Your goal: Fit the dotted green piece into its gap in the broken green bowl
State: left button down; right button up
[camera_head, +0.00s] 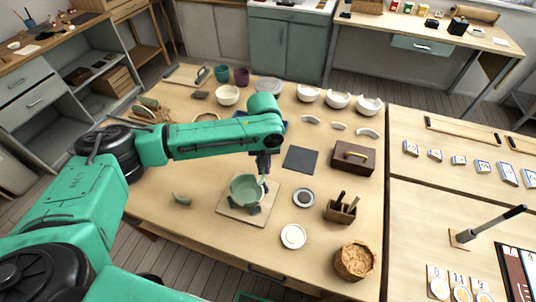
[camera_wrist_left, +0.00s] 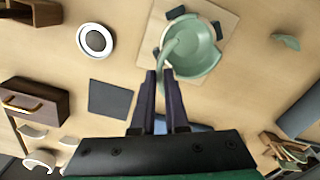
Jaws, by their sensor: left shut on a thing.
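The broken green bowl (camera_head: 246,191) sits upright in dark holders on a pale square board (camera_head: 233,213), left of the table's middle. My left gripper (camera_head: 264,178) is at the bowl's right rim, pointing down. It is shut on a pale green piece (camera_wrist_left: 168,50), which shows in the left wrist view at the bowl's (camera_wrist_left: 198,55) near left edge. I cannot make out dots on it, nor whether it is seated in the gap or only beside it. Another curved green piece (camera_head: 182,199) lies loose on the table left of the board. My right gripper is not in view.
A dark square mat (camera_head: 300,159), a wooden box (camera_head: 352,158), a small dark-centred dish (camera_head: 303,198), a white dish (camera_head: 293,236) and a tool holder (camera_head: 340,211) stand right of the bowl. Broken white bowls (camera_head: 338,100) stand behind. The table's front left is clear.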

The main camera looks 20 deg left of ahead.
aim_at(263, 177)
pick_arm(q)
jog(key=shift+f, duration=0.2)
jog(key=shift+s+f+b, duration=0.4)
jog(key=shift+s+b, duration=0.4)
jog(key=shift+b, duration=0.45)
jog(key=shift+w+f+b, duration=0.1)
jog(key=shift+f+b, duration=0.2)
jog(key=shift+b, duration=0.05)
jog(key=shift+w+f+b, duration=0.3)
jog(key=shift+f+b, duration=0.6)
jog(key=shift+b, duration=0.15)
jog(key=shift+s+f, duration=0.1)
jog(key=shift+f, duration=0.05)
jog(key=shift+s+f, duration=0.1)
jog(key=shift+f, duration=1.15)
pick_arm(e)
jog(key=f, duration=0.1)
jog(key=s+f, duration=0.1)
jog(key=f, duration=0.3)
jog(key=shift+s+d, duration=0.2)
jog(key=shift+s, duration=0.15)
